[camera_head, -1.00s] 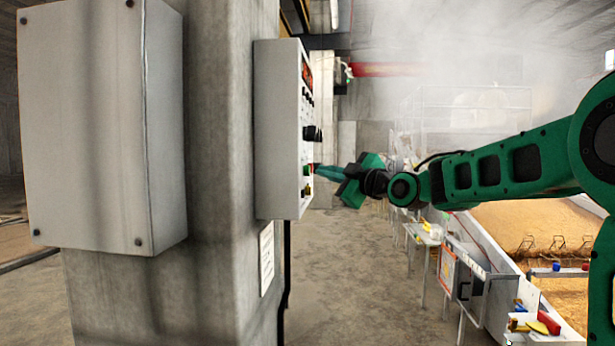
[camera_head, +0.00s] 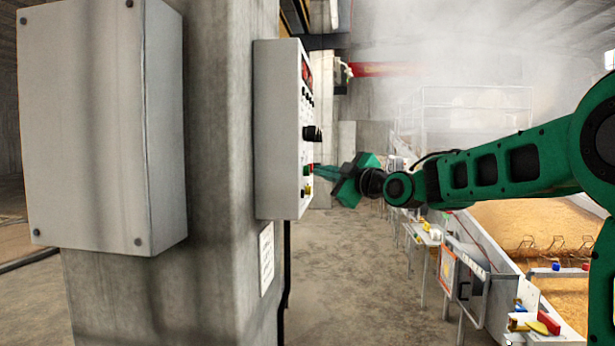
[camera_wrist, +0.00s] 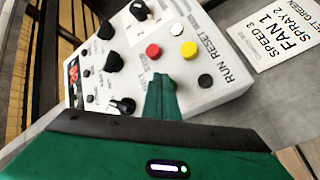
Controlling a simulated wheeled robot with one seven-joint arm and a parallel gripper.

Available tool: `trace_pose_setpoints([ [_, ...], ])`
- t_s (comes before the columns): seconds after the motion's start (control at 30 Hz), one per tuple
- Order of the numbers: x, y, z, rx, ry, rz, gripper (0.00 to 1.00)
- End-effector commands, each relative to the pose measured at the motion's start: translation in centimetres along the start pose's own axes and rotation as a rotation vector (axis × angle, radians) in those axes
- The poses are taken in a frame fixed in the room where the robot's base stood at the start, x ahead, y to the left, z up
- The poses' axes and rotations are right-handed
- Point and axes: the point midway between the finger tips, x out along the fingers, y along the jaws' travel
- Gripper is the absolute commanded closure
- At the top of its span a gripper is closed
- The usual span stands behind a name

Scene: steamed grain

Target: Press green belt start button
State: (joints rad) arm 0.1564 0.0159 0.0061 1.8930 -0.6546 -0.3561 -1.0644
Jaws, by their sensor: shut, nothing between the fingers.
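The grey control box (camera_head: 272,130) hangs on a concrete pillar, its button face turned right and seen edge-on in the head view. In the wrist view the white panel face (camera_wrist: 225,70) shows a red button (camera_wrist: 153,51), a yellow button (camera_wrist: 189,48), a white button (camera_wrist: 176,29) and a black button (camera_wrist: 205,80). My gripper (camera_head: 319,170) is shut and empty, its fingertips at the lower part of the face. In the wrist view its green fingers (camera_wrist: 161,84) end just below the red button. No green button shows there; the fingers cover that spot. I cannot tell whether they touch.
Black knobs (camera_wrist: 113,62) stick out from the panel beside my fingers. A paper label (camera_wrist: 275,38) is on the pillar beside the panel. A larger grey box (camera_head: 90,125) is on the pillar's near side. A grain bed (camera_head: 530,228) and its trough lie to the right.

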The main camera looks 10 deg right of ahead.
Motion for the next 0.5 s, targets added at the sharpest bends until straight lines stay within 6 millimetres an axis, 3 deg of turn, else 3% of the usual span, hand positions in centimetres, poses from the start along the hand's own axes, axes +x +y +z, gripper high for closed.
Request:
trace_pose_setpoints([
  [0.5, 0.41, -0.32, -0.31, 0.000, 0.001, -0.001, 1.00],
])
